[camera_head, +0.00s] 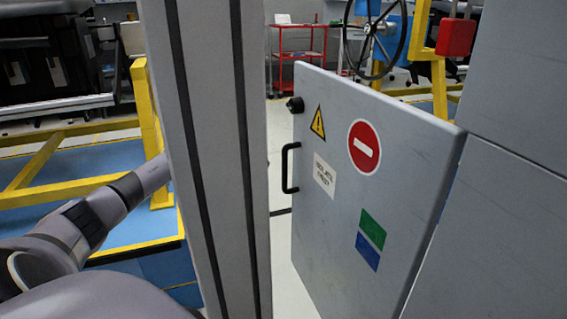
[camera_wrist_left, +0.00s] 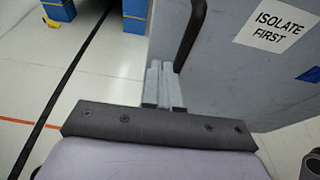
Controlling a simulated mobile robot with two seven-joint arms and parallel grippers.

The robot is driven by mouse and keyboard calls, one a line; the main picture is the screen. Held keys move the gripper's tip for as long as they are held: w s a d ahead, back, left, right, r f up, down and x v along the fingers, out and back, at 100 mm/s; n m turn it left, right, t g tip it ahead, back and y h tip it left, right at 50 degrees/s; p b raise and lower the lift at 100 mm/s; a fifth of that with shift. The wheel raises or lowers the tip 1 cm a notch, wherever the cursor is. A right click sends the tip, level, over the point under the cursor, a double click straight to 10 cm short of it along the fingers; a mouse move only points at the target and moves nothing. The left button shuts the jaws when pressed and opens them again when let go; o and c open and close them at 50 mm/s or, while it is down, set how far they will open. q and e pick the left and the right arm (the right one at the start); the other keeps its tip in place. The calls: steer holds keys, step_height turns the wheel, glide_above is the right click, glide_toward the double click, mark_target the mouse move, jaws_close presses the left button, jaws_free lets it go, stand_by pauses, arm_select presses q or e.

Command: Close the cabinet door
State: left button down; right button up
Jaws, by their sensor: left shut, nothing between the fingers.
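The grey cabinet door (camera_head: 335,230) stands open in the head view, with its outer face, stickers and signs showing. Its black handle (camera_head: 288,168) is near the left edge, below a black knob (camera_head: 295,105). In the left wrist view the handle (camera_wrist_left: 192,35) is at the top and the door (camera_wrist_left: 225,85) fills the right. My left gripper (camera_wrist_left: 163,72) is shut and empty, its tips in front of the door's edge just left of and below the handle; contact is unclear. In the head view it is hidden behind a grey post. My right gripper is out of view.
The tall grey post (camera_head: 212,150) stands between my left arm and the door. Grey panels (camera_head: 500,230) adjoin the door at right. Yellow rails (camera_head: 150,120) stand at left. A red cart (camera_head: 297,55) and black handwheel (camera_head: 376,35) are behind. Pale floor shows left of the door.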

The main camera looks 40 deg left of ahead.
mark_target(295, 162)
arm_select(q)
steer(key=x, duration=0.4)
steer(key=b+x, duration=0.1)
steer(key=x, duration=0.1)
steer(key=shift+w+d+r, duration=0.2)
steer(key=shift+r, duration=0.15)
steer(key=shift+w+d, duration=0.15)
steer(key=shift+w, duration=0.25)
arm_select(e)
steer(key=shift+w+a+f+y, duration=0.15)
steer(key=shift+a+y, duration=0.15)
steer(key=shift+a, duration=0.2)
